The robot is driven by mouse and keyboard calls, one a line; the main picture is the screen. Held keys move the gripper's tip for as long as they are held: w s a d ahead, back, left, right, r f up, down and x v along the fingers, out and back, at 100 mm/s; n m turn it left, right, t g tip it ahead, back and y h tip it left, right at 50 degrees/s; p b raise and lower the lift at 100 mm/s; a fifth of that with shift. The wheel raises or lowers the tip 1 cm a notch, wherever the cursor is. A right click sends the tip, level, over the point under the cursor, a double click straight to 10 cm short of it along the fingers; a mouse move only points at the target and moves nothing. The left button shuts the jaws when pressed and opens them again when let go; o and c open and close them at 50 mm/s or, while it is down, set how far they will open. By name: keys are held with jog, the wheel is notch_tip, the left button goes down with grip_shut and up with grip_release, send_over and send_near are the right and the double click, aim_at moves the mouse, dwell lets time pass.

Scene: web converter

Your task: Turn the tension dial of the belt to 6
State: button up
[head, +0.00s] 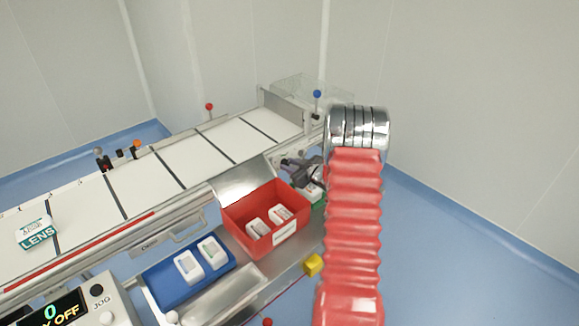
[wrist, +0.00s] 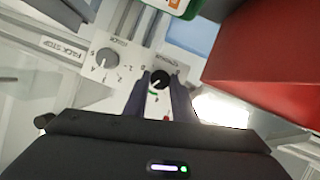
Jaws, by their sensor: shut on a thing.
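The black dial (wrist: 161,80) sits on a pale plate with a scale around it in the wrist view. The lettering at its edge is too blurred to read surely, and so is the number it points to. My gripper (wrist: 161,77) has its two dark fingers on either side of the dial, shut on it. In the head view my gripper (head: 300,170) is behind the red bin, low beside the belt (head: 150,180), partly hidden by my red-sleeved arm. The dial is not visible in the head view.
A grey knob (wrist: 106,57) with its own scale is left of the dial. The red bin (head: 240,228) stands close by, also seen in the wrist view (wrist: 265,65). A blue tray (head: 160,290) holds white pieces. A lens box (head: 36,234) lies on the belt.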

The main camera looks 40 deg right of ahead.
jog(key=shift+f+m+y, duration=0.1)
jog(key=shift+m+y, duration=0.5)
jog(key=shift+m, duration=0.2)
jog(key=shift+s+d, duration=0.1)
jog(key=o, duration=1)
jog(key=shift+o, duration=0.2)
jog(key=v, duration=1.3)
jog(key=shift+s+r, duration=0.25)
jog(key=shift+s, duration=0.05)
jog(key=shift+d+f, duration=0.1)
jog(key=shift+d, duration=0.05)
